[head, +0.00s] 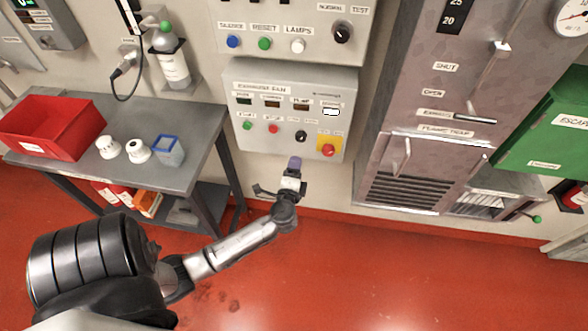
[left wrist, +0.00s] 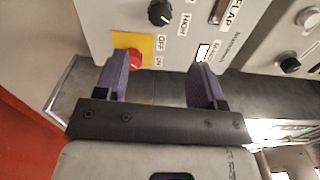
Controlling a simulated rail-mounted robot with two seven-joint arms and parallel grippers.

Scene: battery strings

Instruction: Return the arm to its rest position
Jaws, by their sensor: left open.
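My left arm comes in from the lower left in the head view. Its left gripper (head: 294,165) is just below the exhaust fan panel (head: 262,98), close to its lower edge. In the left wrist view the left gripper (left wrist: 159,85) has its two purple fingers wide apart with nothing between them. A red knob on a yellow plate (head: 328,148) is on the panel, to the right of and above the gripper. The red knob (left wrist: 134,59) also shows in the left wrist view, beyond the left finger. My right gripper is not in view.
A grey table (head: 185,115) on the left bears a red bin (head: 50,125), two white round items and a blue container (head: 168,150). A metal cabinet (head: 440,100) with levers stands to the right. The red floor (head: 370,270) is clear in front.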

